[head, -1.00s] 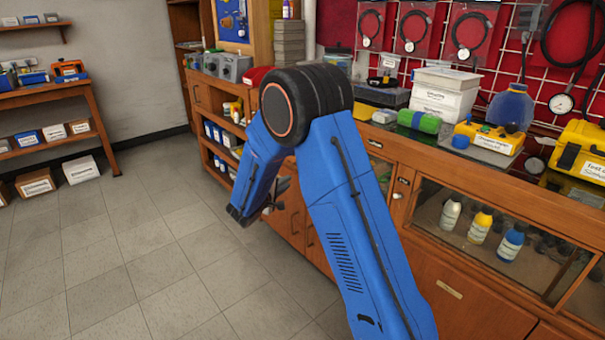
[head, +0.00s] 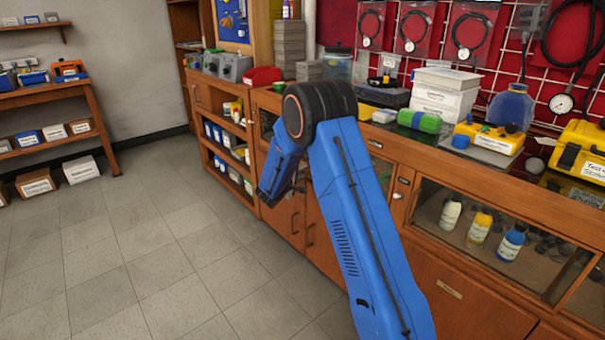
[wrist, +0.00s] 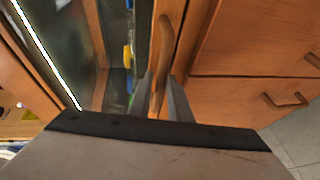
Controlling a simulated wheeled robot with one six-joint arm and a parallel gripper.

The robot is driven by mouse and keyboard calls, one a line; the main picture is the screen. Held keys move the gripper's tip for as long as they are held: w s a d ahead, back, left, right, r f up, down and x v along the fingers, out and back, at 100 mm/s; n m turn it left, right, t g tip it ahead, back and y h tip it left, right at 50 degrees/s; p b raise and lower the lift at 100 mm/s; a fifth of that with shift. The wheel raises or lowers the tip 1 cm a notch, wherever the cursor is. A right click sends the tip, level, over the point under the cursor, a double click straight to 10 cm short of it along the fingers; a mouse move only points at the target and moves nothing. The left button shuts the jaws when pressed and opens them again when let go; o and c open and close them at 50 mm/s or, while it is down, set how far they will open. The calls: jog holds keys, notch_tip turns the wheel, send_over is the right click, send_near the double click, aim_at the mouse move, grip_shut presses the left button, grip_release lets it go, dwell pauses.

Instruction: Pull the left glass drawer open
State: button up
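The left glass drawer has a glass front (wrist: 70,45) in a wooden frame, and shows at the left of the wrist view. In the head view, part of its dark glass (head: 267,122) shows left of my arm, and the rest is hidden behind it. Its upright wooden handle (wrist: 164,50) stands in the middle of the wrist view. My gripper (wrist: 160,85) has one finger on each side of the handle, close against it, and looks shut on it. In the head view my arm hides the fingers. The drawer looks closed.
Another glass front (head: 425,205) with several bottles behind it is at the right. Wooden cabinet doors (head: 283,220) lie below. The counter (head: 420,140) carries boxes and yellow cases. The tiled floor (head: 150,250) at the left is clear.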

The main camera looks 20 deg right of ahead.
jog(key=shift+d, duration=0.1)
grip_shut()
jog(key=s+a, duration=0.4)
jog(key=a, duration=0.8)
jog(key=s+a, duration=0.5)
jog(key=a, duration=0.8)
grip_release()
jog(key=v, duration=1.7)
